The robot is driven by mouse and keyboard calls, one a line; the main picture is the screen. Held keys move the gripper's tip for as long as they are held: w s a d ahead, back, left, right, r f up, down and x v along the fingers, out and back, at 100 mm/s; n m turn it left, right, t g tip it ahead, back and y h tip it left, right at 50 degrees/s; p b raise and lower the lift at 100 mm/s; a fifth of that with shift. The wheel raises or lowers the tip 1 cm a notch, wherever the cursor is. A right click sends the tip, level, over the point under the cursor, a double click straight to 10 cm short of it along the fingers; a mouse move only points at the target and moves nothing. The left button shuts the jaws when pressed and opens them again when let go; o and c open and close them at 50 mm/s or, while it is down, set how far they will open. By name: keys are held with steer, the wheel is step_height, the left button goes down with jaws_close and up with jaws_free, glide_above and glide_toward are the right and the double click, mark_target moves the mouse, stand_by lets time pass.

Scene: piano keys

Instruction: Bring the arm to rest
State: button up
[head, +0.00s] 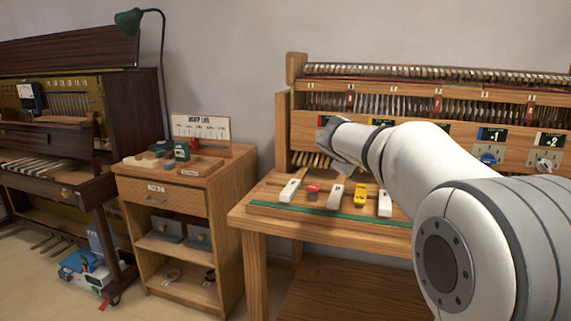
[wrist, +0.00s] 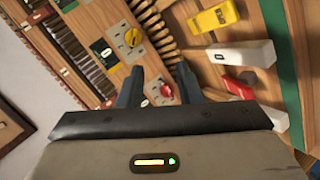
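My arm reaches in from the right in the head view. My gripper (head: 338,150) is in front of the piano action on the wooden bench, and its fingers are hard to make out there. In the wrist view my gripper (wrist: 158,88) shows two dark fingers set apart, with nothing between them but the background. It is open and empty. The fingers point toward the panel with a red knob (wrist: 166,90) and an orange-yellow knob (wrist: 132,37).
The bench (head: 262,226) carries white key blocks (head: 290,190), a red block (head: 312,192) and a yellow block (head: 361,196) below my gripper. A green strip (head: 330,216) runs along its front. A wooden cabinet (head: 180,194) stands left, then a dark upright piano (head: 80,115).

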steer(key=s+a+m+g+y+p, duration=0.2)
steer(key=s+p, duration=0.9)
steer(key=s, duration=0.8)
steer(key=s+a+r+m+g+y+p, duration=0.1)
steer(key=s+m+g+y+p, duration=0.3)
steer(key=s+p, duration=0.7)
steer(key=s+a+m+g, duration=0.1)
steer(key=s+m+g, duration=0.1)
steer(key=s, duration=0.5)
steer(key=shift+s+r+g, duration=0.3)
steer(key=shift+s, duration=0.1)
steer(key=shift+d, duration=0.1)
